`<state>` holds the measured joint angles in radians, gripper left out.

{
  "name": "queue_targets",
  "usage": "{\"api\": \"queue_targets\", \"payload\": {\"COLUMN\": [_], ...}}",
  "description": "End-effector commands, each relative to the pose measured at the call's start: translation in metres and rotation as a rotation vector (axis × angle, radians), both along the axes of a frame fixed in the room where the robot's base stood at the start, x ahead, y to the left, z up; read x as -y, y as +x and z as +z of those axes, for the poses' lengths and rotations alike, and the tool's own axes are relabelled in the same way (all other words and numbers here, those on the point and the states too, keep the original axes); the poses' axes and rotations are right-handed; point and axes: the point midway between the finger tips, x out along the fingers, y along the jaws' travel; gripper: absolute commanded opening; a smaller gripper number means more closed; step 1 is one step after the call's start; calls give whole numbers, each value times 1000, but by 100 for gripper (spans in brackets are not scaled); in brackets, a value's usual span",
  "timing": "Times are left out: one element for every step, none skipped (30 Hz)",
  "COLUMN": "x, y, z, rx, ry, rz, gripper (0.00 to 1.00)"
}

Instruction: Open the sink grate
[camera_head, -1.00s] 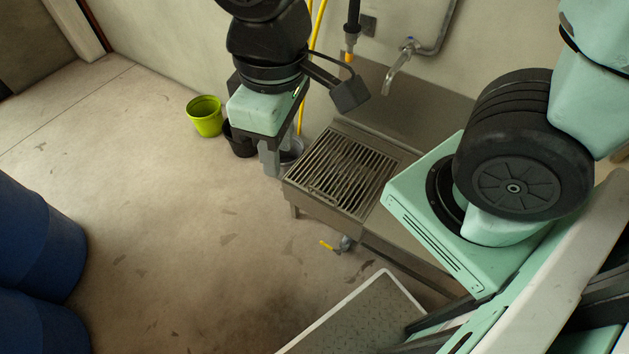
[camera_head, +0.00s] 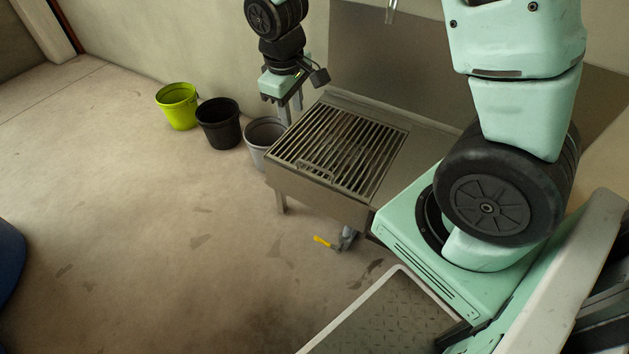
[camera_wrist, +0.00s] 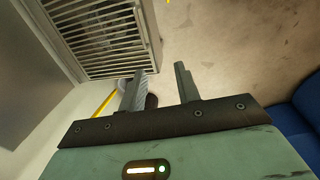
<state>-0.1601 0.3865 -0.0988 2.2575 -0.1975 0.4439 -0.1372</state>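The sink grate (camera_head: 338,150) is a set of parallel metal bars lying flat and closed over the sink basin (camera_head: 318,198), with a small handle (camera_head: 318,171) at its front side. In the wrist view the grate (camera_wrist: 104,35) shows at the upper left, beyond the fingers. My gripper (camera_head: 290,112) is at the back left of the sink, beside its left edge and apart from the grate handle. In the wrist view my gripper (camera_wrist: 158,85) has its two fingers spread with nothing between them that they hold.
A green bucket (camera_head: 177,107), a black bucket (camera_head: 219,124) and a grey bucket (camera_head: 264,140) stand left of the sink. A yellow-handled valve (camera_head: 325,242) is below it. A blue object (camera_head: 10,262) is at the left edge. Floor before the sink is clear.

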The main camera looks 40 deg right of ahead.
Motion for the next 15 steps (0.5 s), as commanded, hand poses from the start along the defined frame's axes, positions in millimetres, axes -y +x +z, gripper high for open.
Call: {"api": "queue_targets", "payload": {"x": [13, 20, 27, 33, 38, 43, 47, 49, 52, 54, 55, 56, 57, 57, 58], "y": [5, 8, 11, 12, 14, 15, 17, 17, 18, 19, 19, 19, 20, 20, 20], "z": [-34, -43, -53, -59, -65, -71, -74, -77, -79, -81, -82, -84, -86, -88, -92], "rx": [-1, 0, 0, 0, 0, 1, 1, 1, 2, 2, 2, 1, 1, 1, 0], "ry": [-14, -22, -32, -38, -44, -51, -55, -58, -62, -64, -65, -67, -67, -67, -67], "rz": [-13, -17, -20, -25, -27, -30, -31, -32, -34, -35, -35, -35, -35, -35, -35], "gripper": [33, 33, 33, 33, 33, 33, 33, 33, 33, 33, 33, 33, 33, 33, 33]}}
